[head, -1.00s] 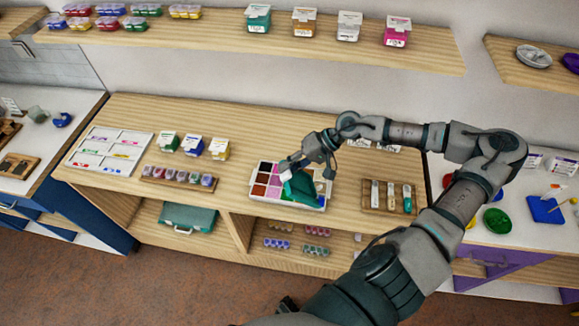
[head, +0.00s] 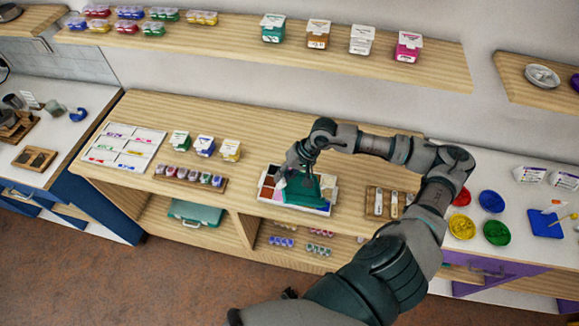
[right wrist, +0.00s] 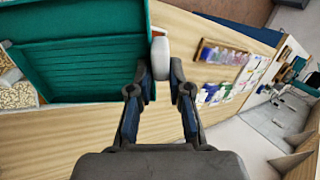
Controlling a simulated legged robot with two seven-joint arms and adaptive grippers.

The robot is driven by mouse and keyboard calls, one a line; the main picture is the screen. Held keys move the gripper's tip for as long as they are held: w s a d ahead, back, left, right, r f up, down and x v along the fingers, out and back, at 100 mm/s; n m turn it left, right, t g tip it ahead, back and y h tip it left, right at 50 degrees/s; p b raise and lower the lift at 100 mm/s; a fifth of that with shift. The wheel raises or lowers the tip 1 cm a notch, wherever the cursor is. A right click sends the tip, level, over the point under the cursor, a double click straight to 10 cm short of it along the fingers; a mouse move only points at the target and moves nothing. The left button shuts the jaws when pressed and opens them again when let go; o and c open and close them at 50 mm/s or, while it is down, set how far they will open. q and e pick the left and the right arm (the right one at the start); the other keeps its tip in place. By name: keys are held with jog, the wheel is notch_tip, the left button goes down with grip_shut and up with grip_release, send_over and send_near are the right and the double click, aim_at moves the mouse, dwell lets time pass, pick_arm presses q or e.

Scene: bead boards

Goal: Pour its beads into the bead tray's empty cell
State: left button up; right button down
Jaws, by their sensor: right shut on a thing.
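My right gripper (head: 299,160) is over the bead tray and also shows in the right wrist view (right wrist: 160,78). It is shut on a pale rounded grip at the edge of a teal ribbed container (right wrist: 85,70). The teal container (head: 302,190) is tilted over the middle of the white-rimmed bead tray (head: 334,186) and hides much of it. Dark red and purple cells show around it. In the right wrist view, pale beads (right wrist: 14,96) lie in cells at the left edge. Whether beads are in the container, and the empty cell, cannot be made out.
A rack of small jars (head: 190,176) and several lidded boxes (head: 204,146) stand left of the tray. A tool rack (head: 384,203) stands to the right, partly behind my arm. A shelf (head: 440,68) with boxes runs above. Wood beside the tray is clear.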

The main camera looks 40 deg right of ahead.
jog(key=w+a+f+g+h+p, duration=0.2)
jog(key=a+h+p, duration=0.3)
jog(key=shift+w+f+g, duration=0.15)
jog(key=shift+w+g, duration=0.15)
jog(key=shift+w, duration=0.1)
jog(key=shift+a, duration=0.1)
dwell(0.4)
